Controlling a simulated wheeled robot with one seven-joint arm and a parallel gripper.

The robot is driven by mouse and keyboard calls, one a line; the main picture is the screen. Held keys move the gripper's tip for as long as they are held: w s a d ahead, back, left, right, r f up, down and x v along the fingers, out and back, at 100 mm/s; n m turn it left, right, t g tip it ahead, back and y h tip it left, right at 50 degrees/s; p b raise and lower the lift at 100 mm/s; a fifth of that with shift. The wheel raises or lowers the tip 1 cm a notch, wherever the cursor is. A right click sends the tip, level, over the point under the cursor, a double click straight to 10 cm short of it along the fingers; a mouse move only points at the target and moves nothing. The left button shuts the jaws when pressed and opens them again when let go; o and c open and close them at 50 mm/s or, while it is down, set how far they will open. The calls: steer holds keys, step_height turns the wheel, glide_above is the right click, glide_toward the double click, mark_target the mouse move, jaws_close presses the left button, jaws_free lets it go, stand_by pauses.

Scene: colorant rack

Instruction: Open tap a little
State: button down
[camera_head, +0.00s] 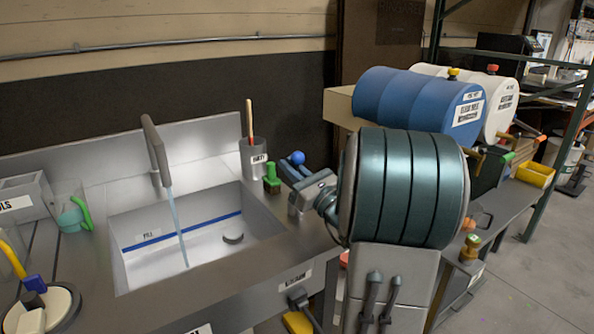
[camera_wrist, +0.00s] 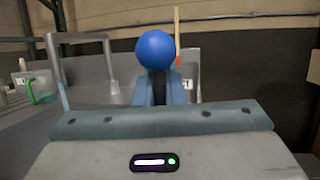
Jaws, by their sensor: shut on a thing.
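The tap's grey spout (camera_head: 157,150) rises behind the sink and bends forward. A thin stream of water (camera_head: 176,222) runs from it into the sink basin (camera_head: 130,278). The spout also shows at the left of the wrist view (camera_wrist: 82,48). A blue ball knob (camera_head: 298,158) stands right of the sink and shows large in the wrist view (camera_wrist: 155,50). My gripper (camera_head: 295,168) reaches it from the right, with its fingers shut on the knob. In the wrist view, the fingers (camera_wrist: 159,88) meet just below the ball. The knob's stem and base are hidden.
A green fitting (camera_head: 271,180) and a grey cup (camera_head: 253,158) holding a wooden-handled tool stand close to my fingers. A green-handled jug (camera_head: 72,212) is left of the sink. A dark round piece (camera_head: 233,239) lies in the basin. Blue (camera_head: 420,105) and white drums are at right.

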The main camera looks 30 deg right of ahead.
steer(key=c, duration=1.5)
jaws_free()
steer(key=v, duration=1.4)
steer(key=shift+a, duration=0.1)
